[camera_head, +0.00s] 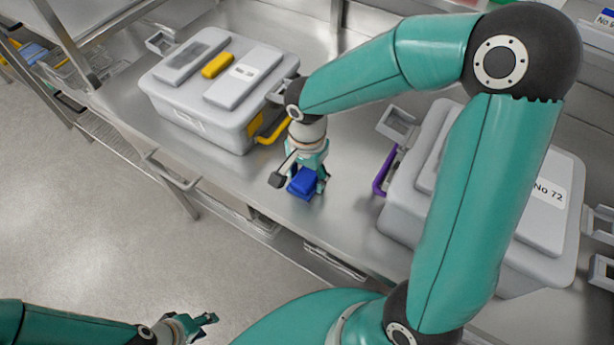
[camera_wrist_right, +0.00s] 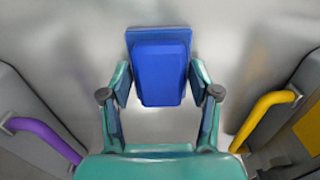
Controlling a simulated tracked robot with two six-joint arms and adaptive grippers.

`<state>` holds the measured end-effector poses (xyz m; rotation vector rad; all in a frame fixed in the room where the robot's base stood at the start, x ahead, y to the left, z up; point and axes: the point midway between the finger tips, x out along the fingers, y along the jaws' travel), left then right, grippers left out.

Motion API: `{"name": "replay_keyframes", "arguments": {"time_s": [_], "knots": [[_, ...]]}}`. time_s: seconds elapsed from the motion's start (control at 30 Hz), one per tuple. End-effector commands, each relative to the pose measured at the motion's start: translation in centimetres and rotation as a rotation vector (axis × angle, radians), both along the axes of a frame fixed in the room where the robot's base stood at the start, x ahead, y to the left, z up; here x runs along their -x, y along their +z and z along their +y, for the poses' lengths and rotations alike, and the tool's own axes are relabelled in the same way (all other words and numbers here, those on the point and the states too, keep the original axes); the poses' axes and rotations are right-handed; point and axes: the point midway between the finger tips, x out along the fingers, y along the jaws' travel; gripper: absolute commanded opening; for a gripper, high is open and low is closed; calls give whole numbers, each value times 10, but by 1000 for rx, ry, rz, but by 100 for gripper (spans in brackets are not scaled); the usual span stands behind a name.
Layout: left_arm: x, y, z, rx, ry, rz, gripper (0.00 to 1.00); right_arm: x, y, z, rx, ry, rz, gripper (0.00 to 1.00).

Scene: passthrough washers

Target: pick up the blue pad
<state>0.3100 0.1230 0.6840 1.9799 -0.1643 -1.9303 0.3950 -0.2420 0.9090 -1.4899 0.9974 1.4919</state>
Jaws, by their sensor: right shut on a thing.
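The blue pad (camera_head: 303,182) is a small blue block with a wider plate at its far end in the right wrist view (camera_wrist_right: 160,72). It is at the steel bench near its front edge, between two grey cases. My right gripper (camera_head: 308,186) is over it, pointing down, and is shut on it. In the right wrist view the gripper's two fingers (camera_wrist_right: 161,85) hold the pad's sides. I cannot tell whether the pad still touches the bench. My left gripper (camera_head: 208,322) is low at the bottom of the head view, away from the bench, its fingers apart and empty.
A grey case with a yellow handle (camera_head: 272,130) stands left of the pad. A grey case marked No 72 (camera_head: 548,195) with a purple handle (camera_head: 384,174) stands right, partly behind my right arm. The bench (camera_head: 345,205) between them is clear.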

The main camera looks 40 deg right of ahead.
Motion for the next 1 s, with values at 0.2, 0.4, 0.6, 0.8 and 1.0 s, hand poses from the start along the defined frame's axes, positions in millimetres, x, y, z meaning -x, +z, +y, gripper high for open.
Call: {"name": "replay_keyframes", "arguments": {"time_s": [0.2, 0.4, 0.6, 0.8, 1.0], "knots": [[0, 0, 0, 0, 0, 0, 40, 0, 3, 0, 1, 0, -1, 30], [0, 0, 0, 0, 0, 0, 40, -1, 17, 0, 1, 0, -4, 30], [0, 0, 0, 0, 0, 0, 40, -2, 53, 0, 1, 1, -9, 30], [0, 0, 0, 0, 0, 0, 40, -2, 110, 1, -1, 1, -9, 30], [0, 2, 0, 0, 0, 0, 40, -2, 160, 1, 0, 2, -6, 30]]}}
